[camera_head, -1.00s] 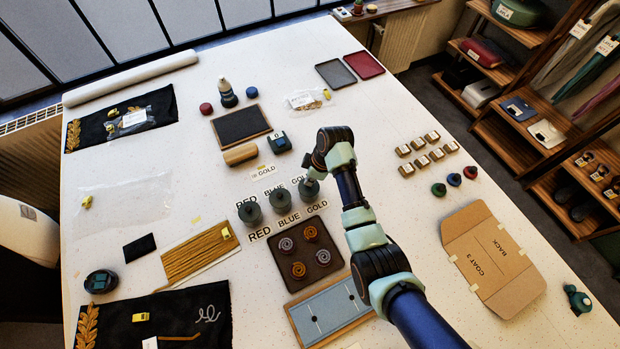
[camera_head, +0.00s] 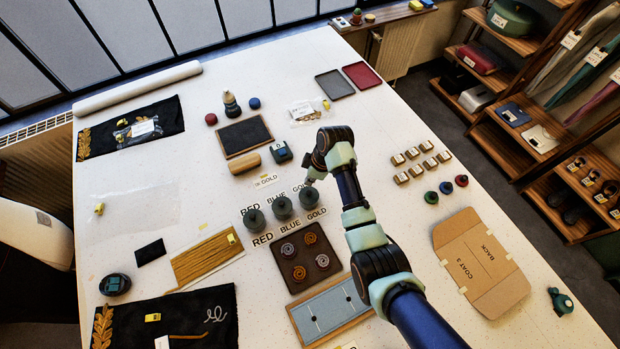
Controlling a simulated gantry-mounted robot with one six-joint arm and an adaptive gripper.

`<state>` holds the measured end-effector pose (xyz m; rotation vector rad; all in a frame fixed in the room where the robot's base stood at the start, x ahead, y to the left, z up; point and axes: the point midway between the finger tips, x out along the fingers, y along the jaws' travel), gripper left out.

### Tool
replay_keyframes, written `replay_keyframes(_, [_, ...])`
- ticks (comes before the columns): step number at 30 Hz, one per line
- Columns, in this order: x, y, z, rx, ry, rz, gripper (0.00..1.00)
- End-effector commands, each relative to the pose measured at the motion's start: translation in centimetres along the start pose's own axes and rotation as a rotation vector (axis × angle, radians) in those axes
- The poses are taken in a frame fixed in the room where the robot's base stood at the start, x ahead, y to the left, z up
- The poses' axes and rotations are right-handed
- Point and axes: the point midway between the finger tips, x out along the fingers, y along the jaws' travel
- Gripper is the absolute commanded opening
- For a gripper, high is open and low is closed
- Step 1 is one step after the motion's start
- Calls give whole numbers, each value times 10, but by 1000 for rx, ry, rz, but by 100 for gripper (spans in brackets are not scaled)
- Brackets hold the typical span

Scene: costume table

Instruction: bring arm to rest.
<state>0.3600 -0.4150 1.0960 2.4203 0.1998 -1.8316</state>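My arm reaches in from the lower right of the head view, over the white table (camera_head: 400,215). My gripper (camera_head: 308,183) points down at the rightmost of three dark grey round pots, the gold one (camera_head: 308,197). The wrist hides most of the fingers, so I cannot see whether they are open or shut, or whether they touch the pot. The blue pot (camera_head: 282,208) and the red pot (camera_head: 254,220) stand to its left. Printed labels RED, BLUE and GOLD lie behind and in front of the pots.
A dark tray (camera_head: 322,262) with several coiled pieces lies in front of the pots. A blue board (camera_head: 331,312) is nearer. Small labelled blocks (camera_head: 416,167), three coloured knobs (camera_head: 446,187) and a cardboard piece (camera_head: 470,245) lie to the right. The table's right middle is mostly clear.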

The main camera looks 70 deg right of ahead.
Motion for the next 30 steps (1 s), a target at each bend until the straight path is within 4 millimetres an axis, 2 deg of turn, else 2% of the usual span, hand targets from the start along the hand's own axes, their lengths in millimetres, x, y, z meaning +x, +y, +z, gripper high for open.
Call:
replay_keyframes(19, [-2,0,-1,0,0,0,0])
replay_keyframes(21, [-3,-2,-6,-3,2,6,0])
replay_keyframes(23, [-7,-10,-22,-8,11,27,0])
replay_keyframes(26, [-21,-42,-72,-16,53,99,0])
replay_keyframes(27, [-31,-61,-98,-17,86,135,0])
replay_keyframes(29, [-49,-97,-136,-12,149,184,0])
replay_keyframes(30, [-63,-123,-158,-7,198,212,0])
